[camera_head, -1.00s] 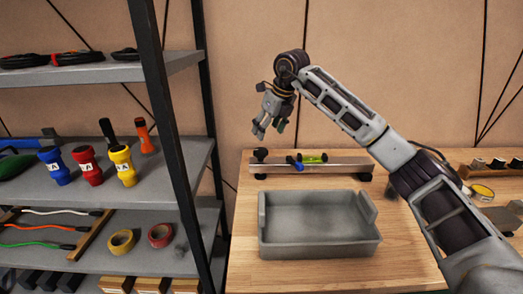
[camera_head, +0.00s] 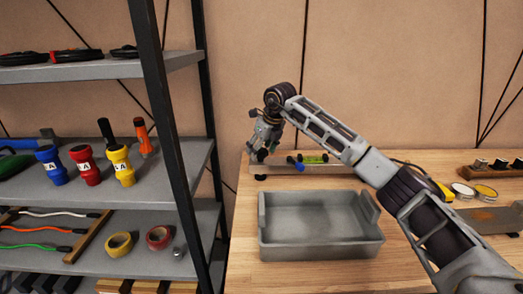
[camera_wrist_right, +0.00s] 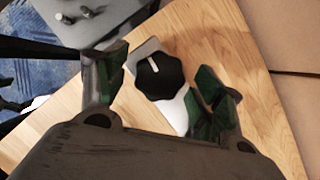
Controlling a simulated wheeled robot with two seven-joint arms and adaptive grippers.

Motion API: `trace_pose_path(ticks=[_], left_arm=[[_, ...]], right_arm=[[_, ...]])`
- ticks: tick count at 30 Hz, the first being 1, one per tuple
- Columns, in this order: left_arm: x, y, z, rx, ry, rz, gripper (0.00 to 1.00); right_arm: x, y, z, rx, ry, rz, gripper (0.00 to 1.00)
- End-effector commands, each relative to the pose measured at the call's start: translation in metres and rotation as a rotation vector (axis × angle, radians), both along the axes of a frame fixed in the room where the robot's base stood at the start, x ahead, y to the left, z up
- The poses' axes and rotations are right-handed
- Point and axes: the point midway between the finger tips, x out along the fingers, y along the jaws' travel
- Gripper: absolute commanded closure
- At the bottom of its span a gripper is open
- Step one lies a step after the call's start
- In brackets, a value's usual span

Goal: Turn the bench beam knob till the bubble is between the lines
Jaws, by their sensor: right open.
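The bench beam (camera_head: 335,168) lies along the back of the wooden bench. A green spirit level (camera_head: 312,159) sits on it beside a small blue part (camera_head: 294,162); the bubble is too small to read. My right gripper (camera_head: 261,153) is over the beam's left end and covers the knob in the head view. In the right wrist view the black lobed knob (camera_wrist_right: 160,77) with a white pointer line lies between the open fingers of my right gripper (camera_wrist_right: 164,100), apart from both. My left gripper is not in view.
A grey open tray (camera_head: 318,256) stands in front of the beam. A metal shelf (camera_head: 185,165) with torches (camera_head: 87,165) and tape rolls stands close at the left. Round tins (camera_head: 474,190) are at the bench's right.

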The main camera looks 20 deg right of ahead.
Motion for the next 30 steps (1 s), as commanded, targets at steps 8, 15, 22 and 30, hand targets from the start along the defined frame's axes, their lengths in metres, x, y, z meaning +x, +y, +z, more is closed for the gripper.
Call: trace_pose_path(ticks=[8, 15, 22, 30], left_arm=[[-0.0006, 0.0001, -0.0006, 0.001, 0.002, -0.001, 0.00], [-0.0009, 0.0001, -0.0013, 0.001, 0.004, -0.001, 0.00], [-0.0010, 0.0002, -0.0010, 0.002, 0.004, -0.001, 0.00], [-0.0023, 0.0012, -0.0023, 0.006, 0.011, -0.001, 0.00]], right_arm=[[0.0000, -0.0001, -0.0002, 0.000, 0.000, 0.000, 0.36], [-0.0001, -0.0002, -0.0002, 0.000, 0.001, -0.001, 0.67], [-0.0001, -0.0003, -0.0001, 0.000, 0.001, 0.002, 0.77], [0.0001, -0.0008, 0.0006, -0.001, 0.002, 0.040, 0.77]])
